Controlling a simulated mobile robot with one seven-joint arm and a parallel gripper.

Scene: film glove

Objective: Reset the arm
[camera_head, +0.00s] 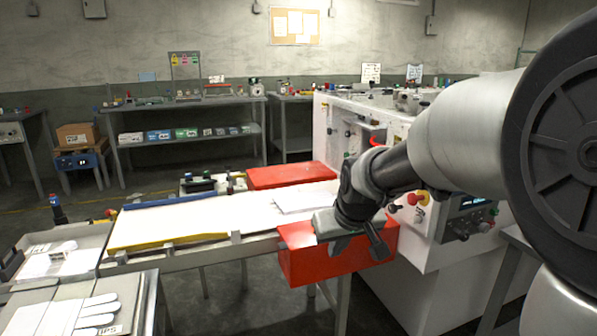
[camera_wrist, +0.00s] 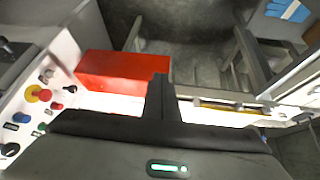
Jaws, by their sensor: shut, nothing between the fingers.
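My arm reaches in from the right in the head view. My gripper (camera_head: 362,246) hangs over the near edge of the white conveyor table, in front of a red box (camera_head: 330,268) fixed at its side. In the wrist view my gripper (camera_wrist: 161,78) shows as two dark fingers pressed together, with nothing between them. The red box also shows in the wrist view (camera_wrist: 115,72), left of the fingers. I cannot tell whether the gripper touches the box.
The white machine (camera_head: 425,255) with a red button (camera_head: 412,199) stands close to my arm on the right. A glove sheet (camera_head: 75,315) lies at the near left.

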